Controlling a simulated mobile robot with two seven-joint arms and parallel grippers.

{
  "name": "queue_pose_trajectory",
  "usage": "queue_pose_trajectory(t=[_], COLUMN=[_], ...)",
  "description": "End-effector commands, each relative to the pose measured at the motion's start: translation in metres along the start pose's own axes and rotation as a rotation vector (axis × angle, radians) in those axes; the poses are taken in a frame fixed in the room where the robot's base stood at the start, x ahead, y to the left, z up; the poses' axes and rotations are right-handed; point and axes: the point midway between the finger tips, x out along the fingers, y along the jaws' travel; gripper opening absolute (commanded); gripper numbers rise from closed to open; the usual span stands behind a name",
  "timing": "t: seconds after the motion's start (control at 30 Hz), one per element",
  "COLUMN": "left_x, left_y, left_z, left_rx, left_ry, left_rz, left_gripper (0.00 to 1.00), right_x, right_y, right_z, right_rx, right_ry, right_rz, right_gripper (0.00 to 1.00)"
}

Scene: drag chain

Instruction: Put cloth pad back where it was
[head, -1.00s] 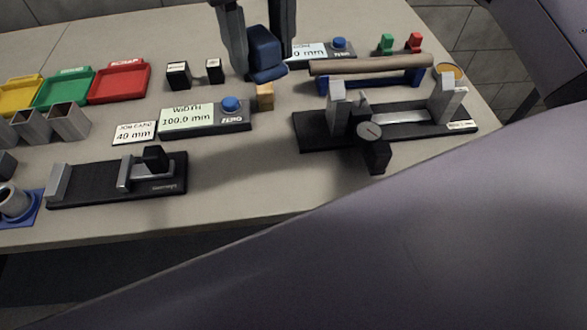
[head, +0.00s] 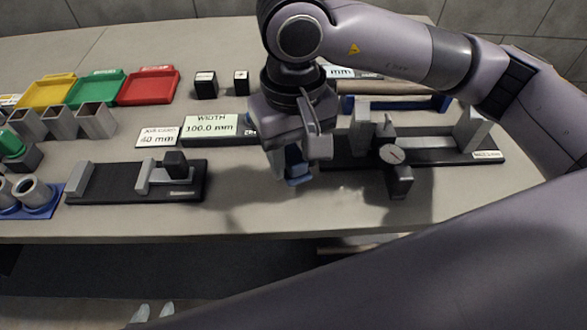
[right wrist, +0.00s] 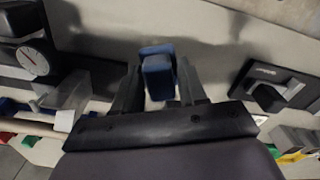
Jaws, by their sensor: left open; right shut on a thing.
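The blue cloth pad (head: 298,172) is between the fingers of my right gripper (head: 296,160), which points down over the front part of the table. My right gripper is shut on it and holds it above the bare table top. In the right wrist view the pad (right wrist: 157,72) shows as a blue block between the two dark fingers (right wrist: 158,88). Two pale fingertips at the bottom edge of the head view appear to be my left gripper (head: 153,312); they are apart and empty, in front of the table.
A black gauge fixture with a dial (head: 392,154) stands just right of the pad. A slide fixture (head: 130,184) and a width display (head: 211,128) are to the left. Red (head: 149,86), green and yellow trays stand behind. The table front between the fixtures is clear.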

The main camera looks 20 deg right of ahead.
Motion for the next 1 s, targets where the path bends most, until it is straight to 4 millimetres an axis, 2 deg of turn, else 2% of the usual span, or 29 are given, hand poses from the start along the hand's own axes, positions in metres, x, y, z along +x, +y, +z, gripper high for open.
queue_pose_trajectory(t=[0.3,0.73,0.77,0.8,0.83,1.0], left_x=[-0.001,0.003,0.002,0.002,0.002,0.002], left_y=[0.000,0.000,0.000,0.000,0.000,0.001], left_z=[-0.002,0.004,0.003,0.002,0.002,0.001], left_rx=[0.000,-0.002,-0.002,-0.002,-0.002,-0.003], left_ry=[0.000,0.000,-0.001,-0.002,-0.002,0.000], left_rz=[0.000,0.000,0.001,0.001,0.001,0.001], left_gripper=[0.43,0.43,0.43,0.43,0.43,0.43], right_x=[0.041,0.048,0.046,0.046,0.046,0.046], right_y=[0.000,0.000,0.000,0.000,0.000,0.000], right_z=[0.001,0.000,0.000,0.000,0.000,0.000], right_rx=[0.000,0.000,0.000,0.000,0.000,0.000], right_ry=[-0.002,0.001,0.000,0.000,0.000,0.000], right_rz=[0.001,0.001,0.001,0.001,0.001,0.001], right_gripper=[0.17,0.17,0.48,0.61,0.67,0.67])
